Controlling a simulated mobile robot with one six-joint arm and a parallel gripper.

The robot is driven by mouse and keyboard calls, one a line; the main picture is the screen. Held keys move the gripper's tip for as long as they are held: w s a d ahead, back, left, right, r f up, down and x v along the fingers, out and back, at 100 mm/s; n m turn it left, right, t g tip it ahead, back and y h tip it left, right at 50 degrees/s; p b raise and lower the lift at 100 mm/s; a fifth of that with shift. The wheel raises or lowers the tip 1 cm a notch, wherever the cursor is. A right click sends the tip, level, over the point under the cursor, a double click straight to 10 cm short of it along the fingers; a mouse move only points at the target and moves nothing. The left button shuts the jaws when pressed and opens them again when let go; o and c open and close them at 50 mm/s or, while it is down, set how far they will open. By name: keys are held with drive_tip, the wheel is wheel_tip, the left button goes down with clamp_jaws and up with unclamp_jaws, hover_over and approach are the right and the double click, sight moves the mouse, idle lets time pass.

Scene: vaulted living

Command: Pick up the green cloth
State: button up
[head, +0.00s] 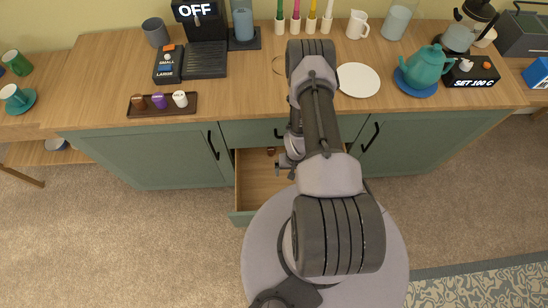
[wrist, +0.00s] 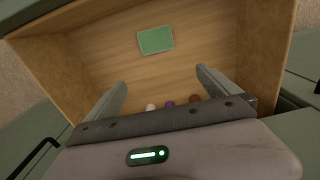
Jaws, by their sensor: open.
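The green cloth (wrist: 155,40) is a small flat rectangle lying on the wooden floor of the open drawer (wrist: 100,50), seen in the wrist view. It lies beyond my fingertips, towards the top of that view. My gripper (wrist: 161,80) is open, with nothing between its fingers, and points into the drawer. In the head view the drawer (head: 255,185) stands pulled out below the counter. My arm covers part of it, and I cannot make out the cloth there.
Small white (wrist: 150,106), purple (wrist: 169,103) and brown (wrist: 194,98) pieces show near my gripper's palm, partly hidden. Drawer walls stand around the cloth. The counter (head: 230,100) above holds a pod tray (head: 135,108), a white plate (head: 358,80) and a teal teapot (head: 425,66).

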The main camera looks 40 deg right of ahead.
drive_tip(key=f+b, duration=0.1)
drive_tip(key=f, duration=0.3)
drive_tip(key=s+f+b, duration=0.1)
drive_tip(key=f+b, duration=0.1)
drive_tip(key=f, duration=0.3)
drive_tip(key=f+b, duration=0.2)
drive_tip(key=f, duration=0.2)
drive_tip(key=shift+s+a+f, duration=0.25)
drive_tip(key=shift+a+f, duration=0.05)
drive_tip(key=shift+f, duration=0.05)
drive_tip(key=f+b, duration=0.2)
drive_tip(key=f, duration=0.1)
drive_tip(key=f+b, duration=0.1)
drive_tip(key=f, duration=0.1)
drive_tip(key=shift+s+a+f, duration=0.15)
drive_tip(key=shift+s, duration=0.25)
drive_tip(key=shift+c, duration=0.9)
drive_tip(key=c, duration=1)
wheel_tip(320, 180, up, 10)
drive_tip(key=p, duration=0.4)
drive_tip(key=shift+p, duration=0.3)
